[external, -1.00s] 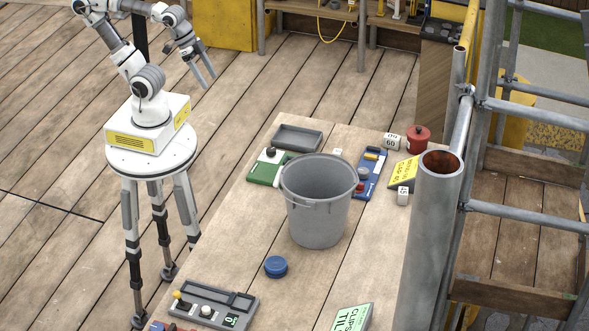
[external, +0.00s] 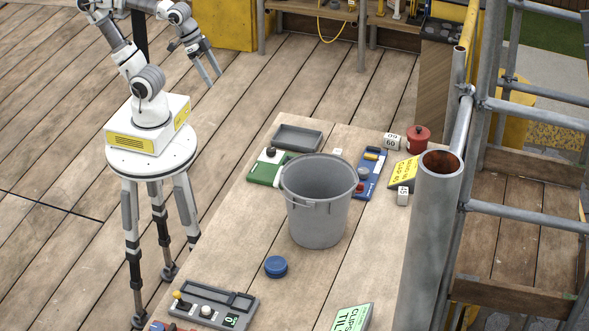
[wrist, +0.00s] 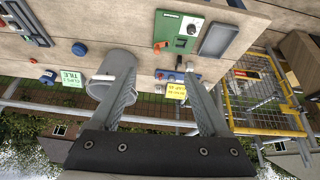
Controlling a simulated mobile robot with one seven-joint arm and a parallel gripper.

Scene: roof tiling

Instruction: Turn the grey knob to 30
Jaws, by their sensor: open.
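A grey knob (external: 363,173) sits on a blue panel (external: 370,188) on the table, just right of the grey bucket (external: 315,215). A dark knob (external: 271,151) sits on a green and white panel (external: 262,174) left of the bucket. My gripper (external: 212,78) is open and empty, high in the air at the upper left, well apart from both panels. In the wrist view the green panel (wrist: 166,27) shows beyond the fingers. The blue panel (wrist: 193,78) is partly hidden by the right finger. I cannot read any dial value.
The bucket stands tall between the panels. A grey tray (external: 298,138), a blue round knob (external: 276,266), a dark control panel (external: 215,301), a red pot (external: 418,139), white number blocks (external: 392,142) and a yellow sign (external: 404,171) are on the table. Scaffold poles (external: 430,235) border the right.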

